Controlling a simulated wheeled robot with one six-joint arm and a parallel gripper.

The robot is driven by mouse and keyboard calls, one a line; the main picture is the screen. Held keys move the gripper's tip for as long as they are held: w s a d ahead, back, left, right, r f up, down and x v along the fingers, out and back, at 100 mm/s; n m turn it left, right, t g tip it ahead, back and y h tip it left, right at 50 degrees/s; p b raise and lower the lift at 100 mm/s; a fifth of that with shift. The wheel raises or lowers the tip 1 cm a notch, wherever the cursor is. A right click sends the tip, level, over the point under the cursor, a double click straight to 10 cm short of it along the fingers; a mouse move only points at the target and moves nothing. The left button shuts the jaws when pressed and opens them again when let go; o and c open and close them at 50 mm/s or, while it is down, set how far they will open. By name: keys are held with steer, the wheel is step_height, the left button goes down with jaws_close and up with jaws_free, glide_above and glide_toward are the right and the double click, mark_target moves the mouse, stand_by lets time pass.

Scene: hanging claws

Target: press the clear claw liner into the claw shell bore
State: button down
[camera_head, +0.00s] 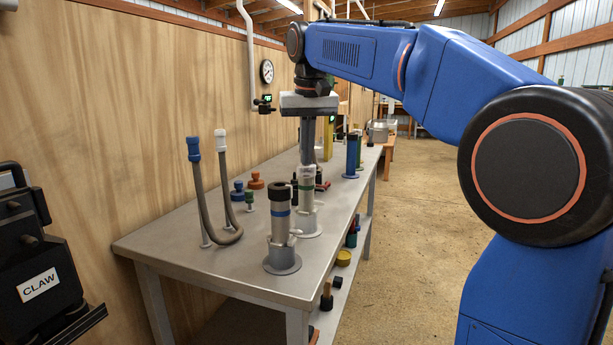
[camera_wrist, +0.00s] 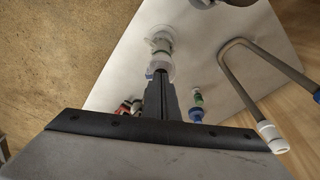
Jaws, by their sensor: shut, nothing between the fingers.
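My gripper (camera_head: 306,163) is shut and points straight down, with its fingertips at the top of the claw with the green band. In the wrist view its dark fingers (camera_wrist: 159,78) end over the same claw. The clear claw liner (camera_head: 306,172) shows as a pale translucent collar at the top of that claw, directly below the fingertips. The claw shell (camera_head: 306,202) is a silver upright tube with a green band on a round base; it also shows in the wrist view (camera_wrist: 161,44). I cannot tell how deep the liner sits, or whether the fingers touch it.
A second claw (camera_head: 279,228) with a black top and blue band stands nearer on the bench (camera_head: 170,245). A bent hose (camera_head: 211,225) with blue and white ends stands at left. Small coloured plugs (camera_head: 256,181) and a blue cylinder (camera_head: 352,155) stand farther back.

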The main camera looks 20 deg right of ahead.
steer(key=shift+w+r, duration=0.2)
steer(key=shift+w+v, duration=0.2)
steer(key=shift+v, duration=1.1)
steer(key=shift+w+v, duration=0.25)
steer(key=shift+v, duration=1)
steer(key=s+d+f+t, duration=0.1)
steer(key=s+d+f, duration=0.2)
steer(key=s+f, duration=1.3)
steer(key=s+d+f+n+t, duration=0.1)
steer(key=s+d+f, duration=0.3)
steer(key=s+f, duration=1.3)
step_height(320, 180, down, 3)
steer(key=shift+s+f, duration=0.15)
steer(key=shift+f, duration=0.1)
